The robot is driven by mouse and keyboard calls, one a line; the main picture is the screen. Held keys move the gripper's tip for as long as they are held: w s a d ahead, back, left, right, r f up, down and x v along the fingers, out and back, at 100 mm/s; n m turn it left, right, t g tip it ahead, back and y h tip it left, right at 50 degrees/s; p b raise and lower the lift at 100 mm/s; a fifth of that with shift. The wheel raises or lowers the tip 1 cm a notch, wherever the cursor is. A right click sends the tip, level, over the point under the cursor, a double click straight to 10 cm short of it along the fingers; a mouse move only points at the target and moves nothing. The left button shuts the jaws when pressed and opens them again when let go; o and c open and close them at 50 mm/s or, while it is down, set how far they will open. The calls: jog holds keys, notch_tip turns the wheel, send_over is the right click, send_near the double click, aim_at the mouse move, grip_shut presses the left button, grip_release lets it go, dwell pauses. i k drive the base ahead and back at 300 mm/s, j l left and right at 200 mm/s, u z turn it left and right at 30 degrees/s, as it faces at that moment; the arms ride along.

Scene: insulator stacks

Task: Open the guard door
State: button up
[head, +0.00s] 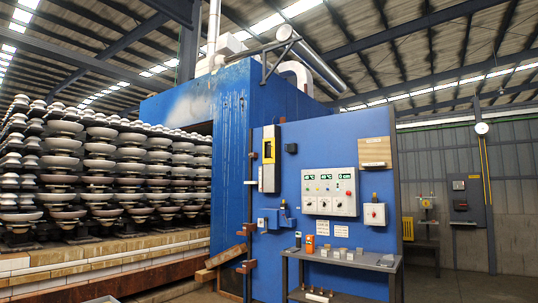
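I cannot tell for certain which part is the guard door. A large blue panel (375,145) stands upright in front of the blue kiln housing (228,130), with several dark brackets like hinges along its left edge. A small blue box (272,222) with a lever-like part sits low on its left side. A tall yellow and grey unit (268,160) is mounted above that box. A white control box (330,192) with green displays and a smaller white switch box (374,214) are on the panel. My gripper is not in view.
A grey metal table (345,264) with small items stands against the panel's lower front. Stacked insulators (95,170) on a brick-sided base (60,278) fill the left. Wooden blocks (226,256) stick out near the panel's lower left. Open floor shows at the right.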

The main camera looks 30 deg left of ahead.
aim_at(271, 160)
jog(key=i+j+u, duration=0.45)
jog(key=i, duration=0.25)
jog(key=i+j+u, duration=0.1)
jog(key=i, duration=0.5)
jog(key=i+j+u, duration=0.15)
jog(key=i+j, duration=0.15)
jog(key=i, duration=0.25)
jog(key=i+l+z, duration=0.15)
jog(key=i+z, duration=0.3)
jog(key=i, duration=0.45)
jog(key=i+j+z, duration=0.15)
jog(key=i+z, duration=0.3)
jog(key=i, duration=0.4)
jog(key=i+u, duration=0.3)
jog(key=i, duration=0.25)
jog(key=i+l+u, duration=0.1)
jog(key=i+u, duration=0.2)
jog(key=i, duration=0.25)
jog(key=i+l+u, duration=0.3)
jog(key=i, duration=0.25)
jog(key=i+j+u, duration=0.25)
jog(key=i, duration=0.25)
jog(key=i+j+u, duration=0.25)
jog(key=i, duration=0.25)
jog(key=i+j+z, duration=0.15)
jog(key=i+j, duration=0.3)
jog(key=i+j+z, duration=0.1)
jog(key=i+j, duration=0.3)
jog(key=j, duration=0.3)
